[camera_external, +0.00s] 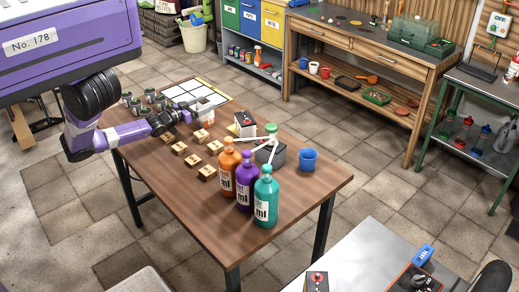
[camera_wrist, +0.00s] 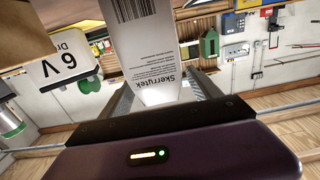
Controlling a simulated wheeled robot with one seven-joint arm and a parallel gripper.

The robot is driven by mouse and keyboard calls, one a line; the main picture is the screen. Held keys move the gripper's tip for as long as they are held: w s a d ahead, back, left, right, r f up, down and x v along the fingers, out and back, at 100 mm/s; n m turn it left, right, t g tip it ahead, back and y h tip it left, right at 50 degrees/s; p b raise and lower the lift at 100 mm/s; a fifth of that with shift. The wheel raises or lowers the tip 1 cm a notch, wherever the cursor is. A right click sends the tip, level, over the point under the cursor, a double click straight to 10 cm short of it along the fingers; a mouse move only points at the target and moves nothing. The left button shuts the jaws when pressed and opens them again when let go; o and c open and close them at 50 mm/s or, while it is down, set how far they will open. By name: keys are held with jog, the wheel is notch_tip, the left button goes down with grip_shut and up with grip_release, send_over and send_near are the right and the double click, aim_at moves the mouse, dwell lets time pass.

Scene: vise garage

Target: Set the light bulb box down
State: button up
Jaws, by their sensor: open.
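The light bulb box (camera_wrist: 150,50) is white with a barcode and the printed name Skerrutek. In the wrist view it stands out between the two fingers of my gripper (camera_wrist: 160,95). The fingers are open, one on each side of it; I cannot tell whether either touches it. In the external view my gripper (camera_external: 188,112) is low over the left part of the wooden table (camera_external: 290,215). The white box (camera_external: 206,114) shows small at its tips, partly hidden, and seems to be at the tabletop.
Several small wooden blocks (camera_external: 193,160) lie just in front of the gripper. A white grid sheet (camera_external: 195,95) lies behind it. A white block with a red top (camera_external: 245,122), a dark container (camera_external: 270,152), a blue cup (camera_external: 307,159) and three bottles (camera_external: 265,198) stand farther right.

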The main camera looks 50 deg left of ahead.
notch_tip(320, 180, up, 7)
dwell(0.3)
jog(key=s+d+f+m+g, duration=0.1)
jog(key=s+d+f, duration=0.2)
jog(key=s, duration=0.5)
jog(key=s+d+f+m+g+h, duration=0.1)
jog(key=s+d+f, duration=0.2)
jog(key=s, duration=0.5)
jog(key=s+d+f+m+g, duration=0.1)
jog(key=s+d+f, duration=0.1)
jog(key=s+d, duration=0.3)
jog(key=shift+s+d+f, duration=0.15)
jog(key=shift+s+f, duration=0.05)
jog(key=shift+s, duration=0.85)
jog(key=shift+s+d+f, duration=0.15)
jog(key=shift+s+f, duration=0.05)
jog(key=shift+s, duration=0.8)
jog(key=shift+g, duration=0.3)
jog(key=s+d, duration=0.7)
jog(key=d, duration=0.1)
jog(key=shift+s+r, duration=0.15)
jog(key=shift+r, duration=0.1)
jog(key=s+d+r+n+y, duration=0.1)
jog(key=s+d+r+n, duration=0.2)
jog(key=d+r, duration=0.3)
jog(key=shift+s+d, duration=0.4)
jog(key=shift+d, duration=1.8)
jog(key=shift+r, duration=0.1)
